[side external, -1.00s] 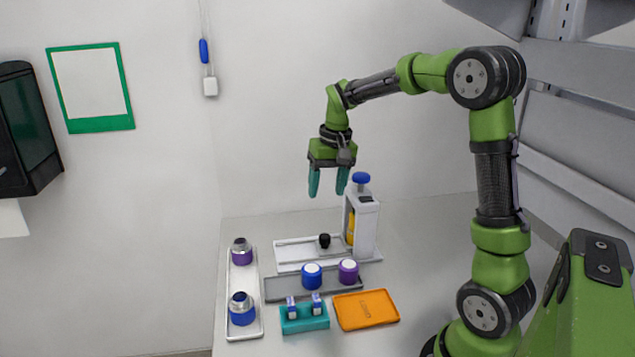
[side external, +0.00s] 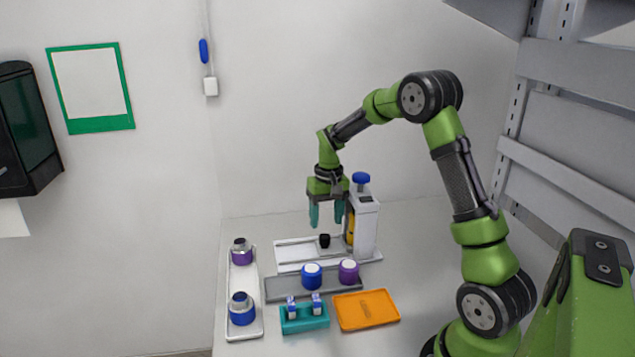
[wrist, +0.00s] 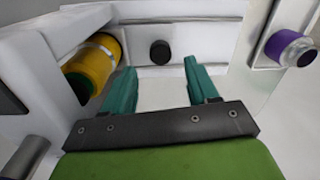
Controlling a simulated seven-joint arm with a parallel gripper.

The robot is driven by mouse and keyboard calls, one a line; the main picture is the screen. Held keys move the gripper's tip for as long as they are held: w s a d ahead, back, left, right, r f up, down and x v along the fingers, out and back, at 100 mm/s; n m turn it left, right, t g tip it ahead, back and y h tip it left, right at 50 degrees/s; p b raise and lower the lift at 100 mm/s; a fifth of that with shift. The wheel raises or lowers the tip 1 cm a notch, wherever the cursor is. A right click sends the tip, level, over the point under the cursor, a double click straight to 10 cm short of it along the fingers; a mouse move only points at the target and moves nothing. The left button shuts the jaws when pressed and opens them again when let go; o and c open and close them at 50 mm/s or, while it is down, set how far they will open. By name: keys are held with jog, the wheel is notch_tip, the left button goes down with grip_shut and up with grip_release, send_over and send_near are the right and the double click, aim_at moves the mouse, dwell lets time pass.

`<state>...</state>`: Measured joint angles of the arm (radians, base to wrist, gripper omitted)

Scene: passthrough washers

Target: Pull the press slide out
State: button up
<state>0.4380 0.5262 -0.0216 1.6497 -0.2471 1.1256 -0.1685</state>
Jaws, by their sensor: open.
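The press (side external: 365,225) is a white upright body with a blue knob on top and a yellow cylinder inside, on a white base. Its slide (side external: 300,252) is a flat white plate lying in the base, with a black knob (side external: 324,240) standing on it. My gripper (side external: 326,225) is open and empty, pointing down above the black knob, with a gap below the teal fingertips. In the wrist view the black knob (wrist: 160,52) shows beyond and between the two fingers, and the yellow cylinder (wrist: 92,68) is at the left.
A white tray (side external: 244,290) with a purple-banded and a blue-banded part lies to the left. In front are a grey strip (side external: 290,290) with blue and purple capped jars, a teal holder (side external: 305,320) with two small blue-and-white items, and an orange tray (side external: 366,310). The bench's right side is clear.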

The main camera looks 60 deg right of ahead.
aim_at(325, 236)
notch_tip(325, 236, down, 5)
jog(key=shift+w+a+f, duration=0.1)
dwell(0.3)
grip_shut()
